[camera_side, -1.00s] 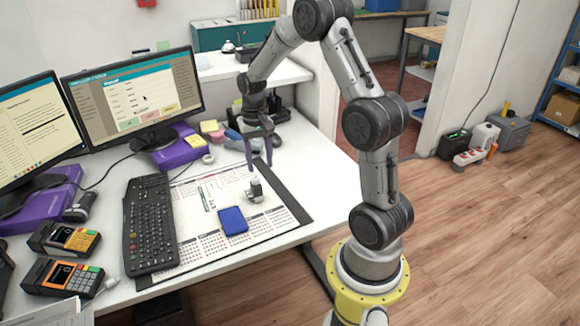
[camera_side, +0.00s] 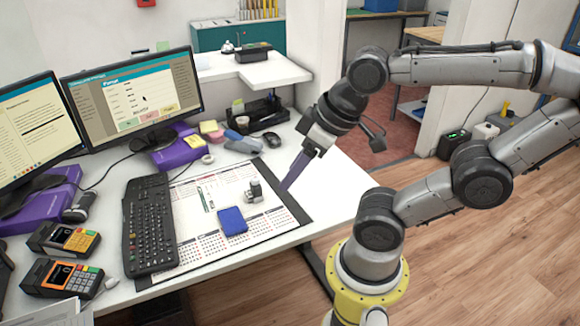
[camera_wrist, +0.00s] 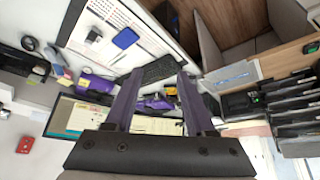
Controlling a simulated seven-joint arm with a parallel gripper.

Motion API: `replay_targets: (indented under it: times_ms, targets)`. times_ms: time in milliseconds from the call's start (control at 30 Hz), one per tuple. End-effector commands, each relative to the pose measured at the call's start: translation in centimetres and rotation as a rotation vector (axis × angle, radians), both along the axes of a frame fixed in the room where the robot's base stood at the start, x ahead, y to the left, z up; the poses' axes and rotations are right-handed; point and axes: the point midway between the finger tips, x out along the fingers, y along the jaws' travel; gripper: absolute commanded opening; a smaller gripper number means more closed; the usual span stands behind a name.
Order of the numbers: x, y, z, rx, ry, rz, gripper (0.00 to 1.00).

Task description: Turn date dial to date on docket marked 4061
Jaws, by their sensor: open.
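A small grey, black and white device (camera_side: 254,192), which looks like the date stamp, stands on the desk-pad calendar (camera_side: 185,250); its dial and digits are too small to read. It also shows in the wrist view (camera_wrist: 93,36). My gripper (camera_side: 286,186), with purple fingers, is right of the device and apart from it. In the side view its fingers overlap, seen edge-on. In the wrist view my gripper (camera_wrist: 157,78) is open, with nothing between its fingers. I cannot make out a docket marked 4061 in either view.
A blue pad (camera_side: 232,221) lies in front of the device. A keyboard (camera_side: 150,225), two card terminals (camera_side: 65,240) and two monitors (camera_side: 130,95) stand to the left. A black tray (camera_side: 256,115) and mouse (camera_side: 272,139) lie behind. The calendar's right edge is clear.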

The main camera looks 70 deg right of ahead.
Motion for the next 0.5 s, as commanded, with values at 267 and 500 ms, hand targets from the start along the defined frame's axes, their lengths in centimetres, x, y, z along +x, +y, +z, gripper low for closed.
replay_targets:
  times_ms: [267, 500]
  targets:
    - [4.0, -0.2, 3.9, -0.086, -0.062, 0.142, 0.55]
    - [11.5, -3.1, 5.3, -0.147, 0.003, 0.164, 0.55]
